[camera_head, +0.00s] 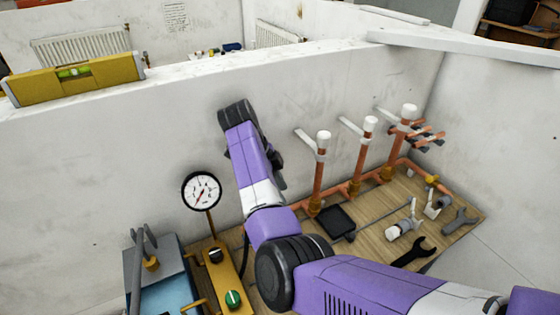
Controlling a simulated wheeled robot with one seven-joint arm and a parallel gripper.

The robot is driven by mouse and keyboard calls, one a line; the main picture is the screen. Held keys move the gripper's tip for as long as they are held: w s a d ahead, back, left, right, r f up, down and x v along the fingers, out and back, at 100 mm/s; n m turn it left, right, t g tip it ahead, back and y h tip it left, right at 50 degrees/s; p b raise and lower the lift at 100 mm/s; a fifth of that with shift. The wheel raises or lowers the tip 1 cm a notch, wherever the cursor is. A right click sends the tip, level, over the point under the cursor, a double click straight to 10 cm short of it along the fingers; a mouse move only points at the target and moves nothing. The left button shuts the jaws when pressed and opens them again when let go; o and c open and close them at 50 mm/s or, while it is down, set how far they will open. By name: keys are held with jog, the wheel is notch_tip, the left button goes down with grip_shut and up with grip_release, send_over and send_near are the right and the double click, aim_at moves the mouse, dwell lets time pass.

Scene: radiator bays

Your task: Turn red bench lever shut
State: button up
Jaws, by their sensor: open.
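I cannot make out a red bench lever in this view. My purple arm crosses the middle and hides part of the bench and back wall. Dark parts of my gripper (275,160) show at the right edge of my forearm. Its fingertips are hidden behind the arm, and nothing is seen held in it. The wooden bench (378,232) runs along the wall. Three upright copper pipes stand on it, each with a white cap and a pale lever: left lever (306,139), middle lever (350,125), right lever (387,115).
A pressure gauge (201,191) stands on a yellow unit with a green knob (233,299), left of my arm. A blue box (155,285) is beside it. A black tray (336,221), a black wrench (414,251) and fittings lie on the bench. A yellow level (75,80) rests on the wall top.

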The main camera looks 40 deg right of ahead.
notch_tip(320, 180, up, 10)
jog(key=shift+f, duration=0.25)
jog(key=shift+s, duration=0.1)
jog(key=a+f+n+t+b, duration=0.45)
jog(key=f+n+b, duration=0.35)
jog(key=f+b, duration=1)
jog(key=shift+s+d+f+n+h+b, duration=0.1)
jog(key=shift+d+f+n+h+b, duration=0.2)
jog(key=shift+d+n+b, duration=0.6)
jog(key=shift+s+d+f+n+h+b, duration=0.15)
jog(key=shift+d+f+n, duration=0.3)
jog(key=shift+n, duration=0.85)
jog(key=shift+s+d+f+n+h+b, duration=0.1)
jog(key=shift+d+f+n+h+b, duration=0.15)
jog(key=shift+d+n+b, duration=0.65)
jog(key=shift+a+p, duration=0.15)
jog(key=shift+p, duration=0.2)
grip_shut()
